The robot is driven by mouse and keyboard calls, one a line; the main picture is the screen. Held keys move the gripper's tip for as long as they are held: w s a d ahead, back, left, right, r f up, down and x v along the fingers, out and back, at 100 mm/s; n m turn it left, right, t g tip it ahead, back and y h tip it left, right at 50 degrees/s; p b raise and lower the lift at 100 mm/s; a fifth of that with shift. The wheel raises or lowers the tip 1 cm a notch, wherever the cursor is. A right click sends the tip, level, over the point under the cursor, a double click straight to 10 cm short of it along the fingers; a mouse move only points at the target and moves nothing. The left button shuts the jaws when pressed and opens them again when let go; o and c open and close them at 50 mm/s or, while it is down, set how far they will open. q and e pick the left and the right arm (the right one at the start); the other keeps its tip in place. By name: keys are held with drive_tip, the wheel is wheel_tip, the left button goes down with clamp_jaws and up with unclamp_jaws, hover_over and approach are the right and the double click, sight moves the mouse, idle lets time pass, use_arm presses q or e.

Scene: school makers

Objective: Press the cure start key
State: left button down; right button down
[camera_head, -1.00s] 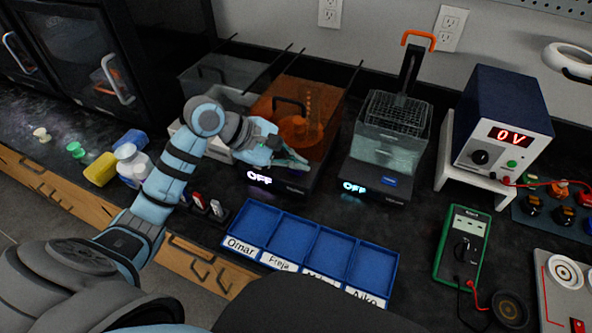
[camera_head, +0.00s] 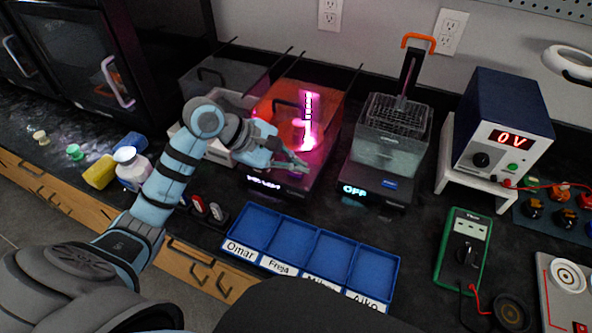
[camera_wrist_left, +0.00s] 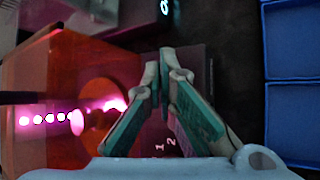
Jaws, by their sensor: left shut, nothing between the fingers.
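The curing unit (camera_head: 262,102) has an orange see-through cover and a black base, and it glows bright pink inside. The display (camera_head: 264,184) on its base front is lit, with text too small to read. The glow and a row of pink lights also show in the left wrist view (camera_wrist_left: 48,118). My left gripper (camera_head: 303,167) is shut and empty, its fingertips at the right part of the base's front. In the left wrist view the fingertips (camera_wrist_left: 165,52) are together over the dark base. The start key itself is hidden or cannot be made out. My right gripper is not in view.
A wash unit (camera_head: 388,150) showing OFF stands to the right, with a basket above it. A blue tray with name labels (camera_head: 312,249) lies in front. A power supply (camera_head: 503,125) reading 0 V and a green multimeter (camera_head: 463,250) are farther right.

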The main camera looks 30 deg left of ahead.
sight(296, 176)
use_arm(q)
drive_tip(key=shift+r, duration=0.3)
wheel_tip(296, 176, up, 6)
drive_tip(key=p, duration=0.3)
idle(0.4)
idle(0.4)
